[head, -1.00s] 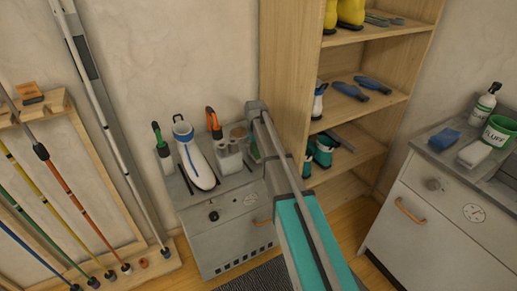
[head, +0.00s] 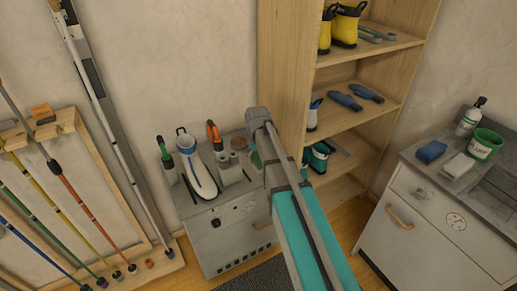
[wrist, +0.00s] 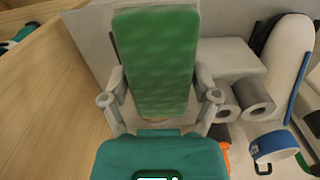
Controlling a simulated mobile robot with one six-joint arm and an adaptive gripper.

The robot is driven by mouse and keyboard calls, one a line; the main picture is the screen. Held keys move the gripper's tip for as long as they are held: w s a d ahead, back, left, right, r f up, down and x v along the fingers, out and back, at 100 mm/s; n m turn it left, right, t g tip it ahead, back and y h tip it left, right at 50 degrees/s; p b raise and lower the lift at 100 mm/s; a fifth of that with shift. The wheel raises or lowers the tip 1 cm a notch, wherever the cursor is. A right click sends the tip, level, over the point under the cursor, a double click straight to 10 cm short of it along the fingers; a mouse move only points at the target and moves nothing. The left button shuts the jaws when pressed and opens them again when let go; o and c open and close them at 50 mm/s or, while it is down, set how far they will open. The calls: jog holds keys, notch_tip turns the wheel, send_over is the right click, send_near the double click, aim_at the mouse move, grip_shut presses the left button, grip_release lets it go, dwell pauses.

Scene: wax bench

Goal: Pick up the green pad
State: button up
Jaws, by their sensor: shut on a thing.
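The green pad (wrist: 154,55) is a thick, flat oblong block with a mottled face. It stands out long and upright in the middle of the wrist view. My gripper (wrist: 161,84) is shut on it, with one grey finger at each side edge. In the head view my arm hides most of the gripper. A small green patch (head: 255,159) beside the arm's end seems to be the pad. Whether the pad's far end touches anything below is hard to tell.
The grey bench cabinet (head: 224,223) carries a white boot-shaped thing (head: 200,180), pale rolls (wrist: 252,97) and an orange-handled tool (head: 214,134). A wooden shelf (head: 284,80) stands close on the right. A counter (head: 410,160) with a blue block (head: 431,152) is farther right.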

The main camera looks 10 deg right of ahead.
aim_at(259, 163)
jog(key=shift+s+a+r+p, duration=0.1)
jog(key=shift+s+r+p, duration=0.15)
jog(key=shift+s, duration=0.45)
jog(key=shift+s+r+p, duration=0.2)
jog(key=shift+s+r, duration=0.15)
jog(key=shift+s, duration=0.3)
jog(key=shift+s+a+r+p, duration=0.1)
jog(key=shift+s+r+p, duration=0.15)
jog(key=shift+s, duration=0.45)
jog(key=o, duration=0.5)
jog(key=c, duration=0.4)
jog(key=shift+o, duration=0.2)
jog(key=shift+d, duration=0.15)
